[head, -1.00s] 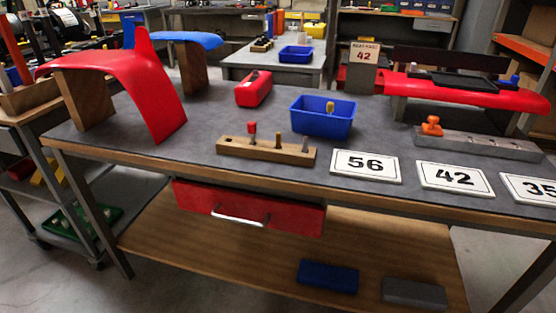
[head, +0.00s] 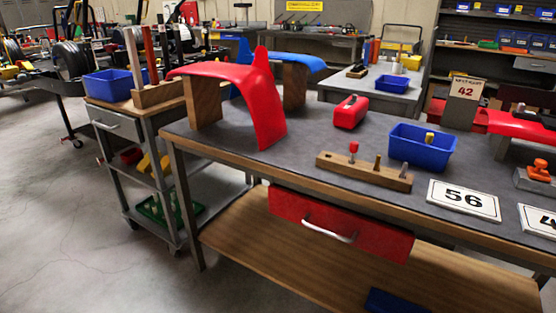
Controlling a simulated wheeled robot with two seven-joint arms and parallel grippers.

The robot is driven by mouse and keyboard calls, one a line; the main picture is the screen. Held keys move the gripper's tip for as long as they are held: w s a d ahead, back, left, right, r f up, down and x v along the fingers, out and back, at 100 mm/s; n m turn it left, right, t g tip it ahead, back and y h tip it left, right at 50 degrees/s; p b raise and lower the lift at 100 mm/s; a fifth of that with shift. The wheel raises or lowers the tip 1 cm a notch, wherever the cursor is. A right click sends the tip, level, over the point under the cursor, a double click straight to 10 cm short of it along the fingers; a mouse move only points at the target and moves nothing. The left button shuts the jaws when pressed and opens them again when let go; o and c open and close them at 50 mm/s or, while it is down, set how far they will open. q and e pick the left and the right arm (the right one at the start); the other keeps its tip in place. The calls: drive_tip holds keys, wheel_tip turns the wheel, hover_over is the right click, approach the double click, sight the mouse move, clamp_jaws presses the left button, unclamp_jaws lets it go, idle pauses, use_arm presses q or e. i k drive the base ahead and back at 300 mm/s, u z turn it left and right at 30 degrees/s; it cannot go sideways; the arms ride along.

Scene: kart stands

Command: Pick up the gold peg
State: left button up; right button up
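A wooden peg block (head: 340,165) lies on the grey-topped workbench (head: 320,150). A red-topped peg (head: 353,149) stands near its left end. Two plain gold or tan pegs stand upright in it, one near the middle (head: 377,162) and one near the right end (head: 404,170). Another yellowish gold piece (head: 429,138) shows at the blue bin (head: 420,155), just behind the block; its lower part is hidden. I cannot tell which of these is the gold peg. Neither of my grippers is in view.
A red curved fairing (head: 262,100) and a red toolbox (head: 351,112) stand on the bench. A number plate 56 (head: 464,199) lies right of the block. A red drawer (head: 335,228) hangs under the front edge. A cart (head: 120,125) stands left; floor at left is clear.

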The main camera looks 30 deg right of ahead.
sight(378, 158)
drive_tip(key=u, duration=0.5)
drive_tip(key=i, duration=1.4)
drive_tip(key=z, duration=0.85)
